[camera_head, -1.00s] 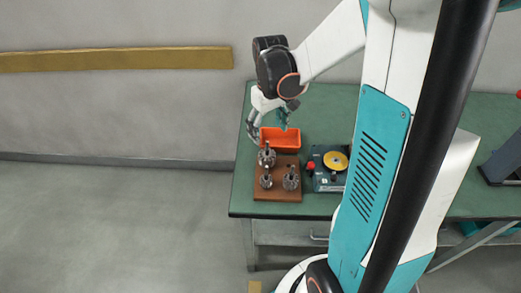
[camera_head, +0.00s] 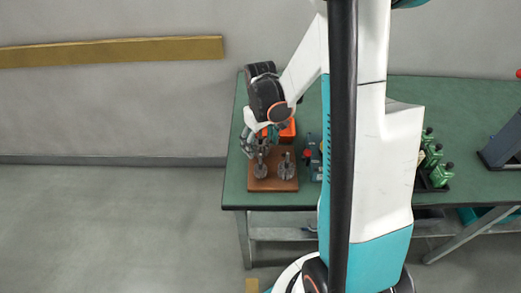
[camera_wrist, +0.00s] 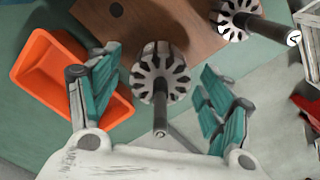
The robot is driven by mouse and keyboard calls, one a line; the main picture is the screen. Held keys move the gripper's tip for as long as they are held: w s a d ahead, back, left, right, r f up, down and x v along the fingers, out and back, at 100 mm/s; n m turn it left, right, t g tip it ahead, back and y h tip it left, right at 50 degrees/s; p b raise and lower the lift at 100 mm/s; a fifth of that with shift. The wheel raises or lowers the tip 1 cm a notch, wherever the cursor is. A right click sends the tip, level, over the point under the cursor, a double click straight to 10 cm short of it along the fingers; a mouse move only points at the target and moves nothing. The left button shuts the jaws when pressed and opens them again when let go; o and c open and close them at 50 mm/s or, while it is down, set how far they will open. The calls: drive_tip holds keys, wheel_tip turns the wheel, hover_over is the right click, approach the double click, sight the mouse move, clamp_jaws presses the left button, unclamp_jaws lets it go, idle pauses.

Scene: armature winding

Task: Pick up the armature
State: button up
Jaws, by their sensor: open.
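An armature (camera_wrist: 160,76) with a slotted, finned core and a grey shaft stands between my fingers in the wrist view. My gripper (camera_wrist: 160,64) is open, with one teal-padded finger on each side of it and visible gaps to both. In the head view my gripper (camera_head: 260,143) is low over the back left of the brown board (camera_head: 270,185) and largely hides that armature. Another armature (camera_head: 286,167) stands on the board at right, and one more (camera_head: 261,170) at front left. A neighbouring armature (camera_wrist: 238,12) shows at the wrist view's top right.
An orange bin (camera_wrist: 58,82) lies close beside my left finger in the wrist view. A device with a red knob (camera_head: 307,153) stands right of the board. Green parts in a dark holder (camera_head: 433,165) are farther right on the green table (camera_head: 465,120).

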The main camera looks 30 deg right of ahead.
drive_tip(key=c, duration=1.5)
drive_tip(key=shift+r, duration=0.1)
wheel_tip(320, 180, up, 20)
drive_tip(key=p, duration=0.7)
